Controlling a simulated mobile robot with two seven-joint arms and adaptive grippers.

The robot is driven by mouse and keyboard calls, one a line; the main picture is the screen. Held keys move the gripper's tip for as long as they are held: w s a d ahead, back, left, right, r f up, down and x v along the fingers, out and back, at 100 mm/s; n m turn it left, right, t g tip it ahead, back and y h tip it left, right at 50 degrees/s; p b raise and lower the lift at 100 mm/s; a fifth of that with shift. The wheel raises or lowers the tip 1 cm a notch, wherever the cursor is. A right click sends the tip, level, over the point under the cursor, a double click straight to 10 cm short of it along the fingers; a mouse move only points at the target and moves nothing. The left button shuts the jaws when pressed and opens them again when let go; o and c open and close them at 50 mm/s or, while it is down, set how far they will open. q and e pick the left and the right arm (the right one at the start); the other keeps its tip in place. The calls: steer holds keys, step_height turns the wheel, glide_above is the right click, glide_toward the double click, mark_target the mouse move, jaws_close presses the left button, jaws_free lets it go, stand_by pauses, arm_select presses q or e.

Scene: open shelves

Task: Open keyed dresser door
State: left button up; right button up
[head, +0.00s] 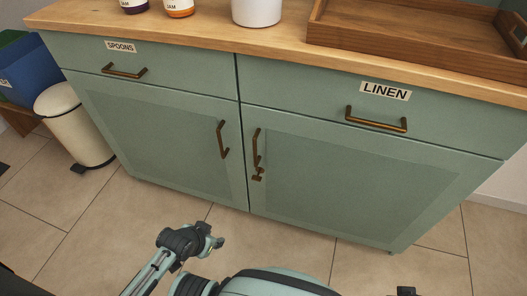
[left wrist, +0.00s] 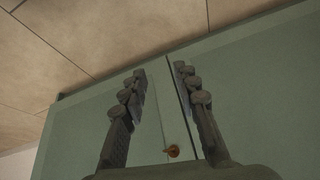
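The green dresser (head: 345,160) has two lower doors, a left door (head: 160,130) and a right door (head: 350,185), both closed. Each door has a bronze handle near the middle seam. A small bronze key (head: 258,174) sits in the right door just below its handle (head: 256,148). My left gripper (head: 217,240) is in front of the dresser, low and apart from the key. In the left wrist view its fingers (left wrist: 159,70) are spread and empty, with the key (left wrist: 172,151) visible between them, farther off. At the bottom edge of the head view a dark part, probably my right gripper (head: 405,291), is mostly cut off.
Two drawers lie above the doors, labelled SPOONS (head: 120,46) and LINEN (head: 385,91). Jam jars, a white pot (head: 257,10) and a wooden tray (head: 420,52) stand on top. A cream bin (head: 75,125) stands at the left. The tiled floor in front is clear.

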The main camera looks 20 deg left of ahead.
arm_select(q)
steer(key=w+d+r+m+t+h, duration=0.1)
steer(key=w+d+r+t+h, duration=0.1)
steer(key=w+d+r+t, duration=0.3)
step_height(320, 180, up, 12)
steer(key=t+h+b, duration=0.2)
steer(key=t, duration=0.6)
glide_above(256, 165)
steer(key=shift+a+f+n, duration=0.15)
steer(key=shift+a+n, duration=0.05)
steer(key=shift+n, duration=0.2)
steer(key=shift+w+d, duration=0.1)
steer(key=shift+w, duration=0.2)
arm_select(e)
steer(key=r, duration=0.5)
steer(key=shift+w+a, duration=0.2)
steer(key=shift+w, duration=0.1)
arm_select(q)
jaws_close()
arm_select(e)
steer(key=shift+s+f, duration=0.15)
steer(key=shift+s, duration=0.05)
